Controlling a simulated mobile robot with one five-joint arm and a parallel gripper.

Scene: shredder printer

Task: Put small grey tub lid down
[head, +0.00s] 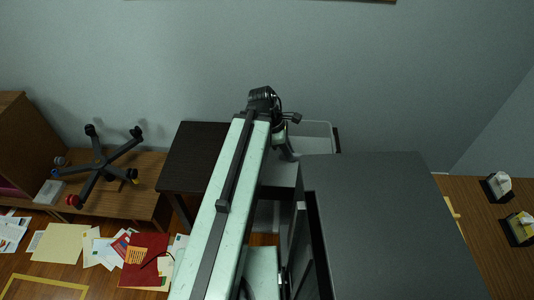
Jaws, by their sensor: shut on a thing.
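My gripper (287,150) is at the far end of my arm, pointing down between the dark table and the large dark grey cabinet. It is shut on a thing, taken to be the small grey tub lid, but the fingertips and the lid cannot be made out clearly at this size. A pale grey, tub-like thing with a light rim (318,128) stands just right of my gripper, against the wall. My arm and the cabinet hide part of it. I cannot tell whether my gripper touches it.
A large dark grey cabinet (385,220) fills the right foreground, close to my arm. A dark table (195,155) stands left of my arm. A low wooden table (140,195) bears an upturned chair base (100,163). Papers and a red folder (145,260) lie at lower left.

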